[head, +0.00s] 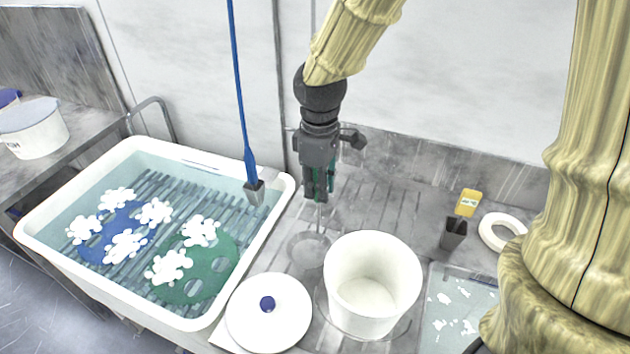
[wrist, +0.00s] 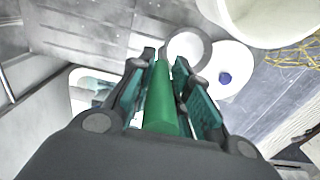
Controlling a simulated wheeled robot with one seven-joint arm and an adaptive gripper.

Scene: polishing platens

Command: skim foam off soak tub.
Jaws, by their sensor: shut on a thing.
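The white soak tub (head: 283,215) at the left holds water over a dark slatted rack. A blue disc (head: 122,219) and a green disc (head: 225,249) lie in it, with several white foam clumps (head: 169,266) over them. My gripper (head: 318,198) is shut on the green handle (wrist: 160,100) of a skimmer, to the right of the tub. The skimmer's round grey head (head: 308,247) hangs low over the metal counter; it also shows in the wrist view (wrist: 187,47). A white bucket (head: 345,305), open and seemingly empty, stands right of the skimmer head.
A white lid (head: 268,325) with a blue knob lies between tub and bucket. A blue rod (head: 242,90) with a grey end hangs at the tub's right rim. A dark holder (head: 453,233), yellow item (head: 468,202), white ring (head: 488,232) and tray with white bits are at right.

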